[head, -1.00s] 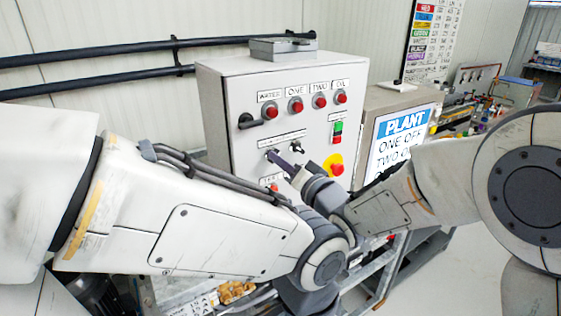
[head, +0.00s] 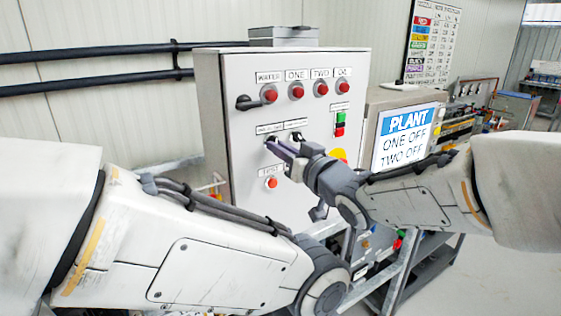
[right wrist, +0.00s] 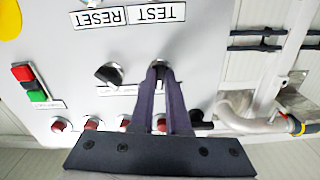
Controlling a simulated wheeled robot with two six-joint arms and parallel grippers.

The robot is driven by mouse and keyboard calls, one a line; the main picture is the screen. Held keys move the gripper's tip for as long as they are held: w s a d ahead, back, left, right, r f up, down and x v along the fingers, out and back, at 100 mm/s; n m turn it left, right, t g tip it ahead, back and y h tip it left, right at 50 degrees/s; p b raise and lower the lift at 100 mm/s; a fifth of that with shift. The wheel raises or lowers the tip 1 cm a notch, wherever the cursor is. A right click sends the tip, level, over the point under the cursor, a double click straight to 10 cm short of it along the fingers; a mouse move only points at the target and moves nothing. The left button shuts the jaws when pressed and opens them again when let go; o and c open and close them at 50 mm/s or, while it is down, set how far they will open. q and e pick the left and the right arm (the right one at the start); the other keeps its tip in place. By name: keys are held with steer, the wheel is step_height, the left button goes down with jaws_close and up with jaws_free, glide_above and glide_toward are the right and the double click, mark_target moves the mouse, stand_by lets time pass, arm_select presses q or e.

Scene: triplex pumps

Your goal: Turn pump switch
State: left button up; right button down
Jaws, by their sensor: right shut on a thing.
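The grey control panel (head: 240,200) carries two black rotary switches side by side in its middle. My right gripper (head: 273,145) reaches in from the right and is at the left switch. In the right wrist view, upside down, the two dark fingers (right wrist: 158,72) are closed around that switch's knob (right wrist: 158,65), mostly hidden between them. The other switch (right wrist: 109,74) is free beside them; it also shows in the head view (head: 296,137). My left arm crosses the lower left of the head view; its gripper is out of view.
Red lamps or buttons (head: 321,88) line the panel top, with a black handle (head: 248,103) at left. A red-green button pair (head: 340,125) and a yellow emergency stop (head: 340,155) are at right. A PLANT display (head: 407,135) stands beside the panel.

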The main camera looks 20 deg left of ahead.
steer(key=shift+n+b, duration=0.65)
steer(key=shift+n, duration=0.25)
steer(key=c, duration=0.9)
jaws_free()
steer(key=b+v, duration=0.2)
steer(key=v, duration=0.8)
steer(key=shift+s+d, duration=0.2)
